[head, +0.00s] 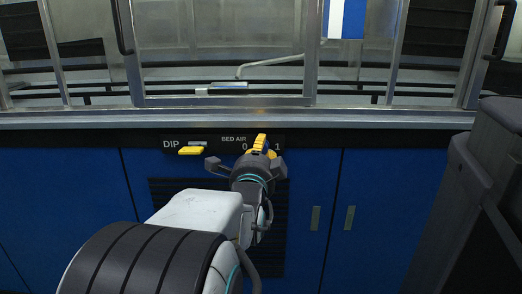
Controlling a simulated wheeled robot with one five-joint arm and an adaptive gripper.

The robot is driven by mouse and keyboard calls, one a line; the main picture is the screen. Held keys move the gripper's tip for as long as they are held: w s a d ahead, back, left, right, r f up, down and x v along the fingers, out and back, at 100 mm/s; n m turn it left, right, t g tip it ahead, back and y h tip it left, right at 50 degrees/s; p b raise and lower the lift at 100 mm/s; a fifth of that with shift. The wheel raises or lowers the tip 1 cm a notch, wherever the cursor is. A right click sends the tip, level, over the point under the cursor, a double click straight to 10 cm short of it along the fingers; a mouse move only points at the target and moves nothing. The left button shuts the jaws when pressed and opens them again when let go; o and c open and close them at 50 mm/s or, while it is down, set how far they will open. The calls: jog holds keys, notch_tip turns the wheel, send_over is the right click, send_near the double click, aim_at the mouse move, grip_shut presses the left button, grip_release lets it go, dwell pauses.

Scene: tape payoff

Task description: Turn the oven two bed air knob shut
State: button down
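The bed air knob (261,142) is yellow and sits on the dark strip under the label "BED AIR". A "0" is printed to its left and a "1" to its right. Its grip stands nearly upright, tilted slightly right, between the two marks. My gripper (246,163) is just in front of and below the knob, hiding its lower part. Its dark fingers are spread wide to left and right and look open. The fingertips are foreshortened, and I cannot tell whether they touch the knob. No label naming oven two is readable.
A yellow DIP handle (191,150) is left of the knob on the same strip. A metal ledge (400,118) runs above, with glazed framed doors over it. Blue cabinet panels (385,215) and a dark louvred grille (170,190) are below. A dark grey structure (485,200) stands at the right.

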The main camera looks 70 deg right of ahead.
jog(key=shift+n, duration=0.9)
jog(key=shift+w, duration=0.1)
jog(key=c, duration=0.9)
grip_release()
